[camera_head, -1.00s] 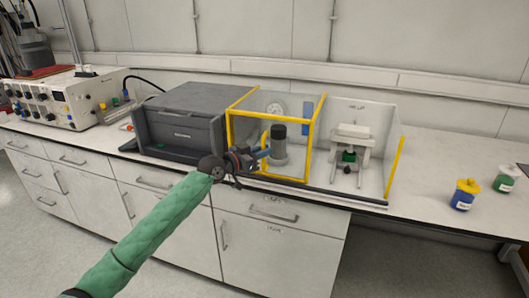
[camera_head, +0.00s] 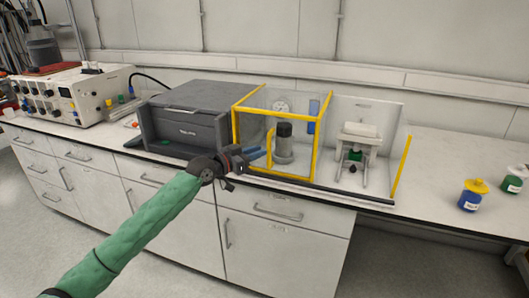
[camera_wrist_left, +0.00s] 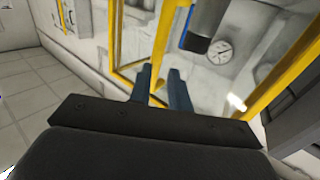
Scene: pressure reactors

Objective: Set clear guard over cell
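The clear guard (camera_head: 278,100) has yellow edges and stands in the middle bay on the bench. A grey cylinder with a dark top, likely the cell (camera_head: 284,148), is upright behind its front. A yellow upright handle (camera_head: 269,146) shows on the guard's left front. My left gripper (camera_head: 257,154) is just left of this handle, with its blue fingers pointing right. In the left wrist view the fingers (camera_wrist_left: 161,88) are apart, with a yellow bar (camera_wrist_left: 166,42) running down toward the gap. I cannot tell whether they touch it. My right gripper is not in view.
A dark grey cabinet (camera_head: 188,132) stands left of the guard. An open-front bay (camera_head: 402,165) to the right holds a white stand (camera_head: 358,142). A blue jar with a yellow lid (camera_head: 473,195) and a green jar (camera_head: 515,180) stand on clear bench at right.

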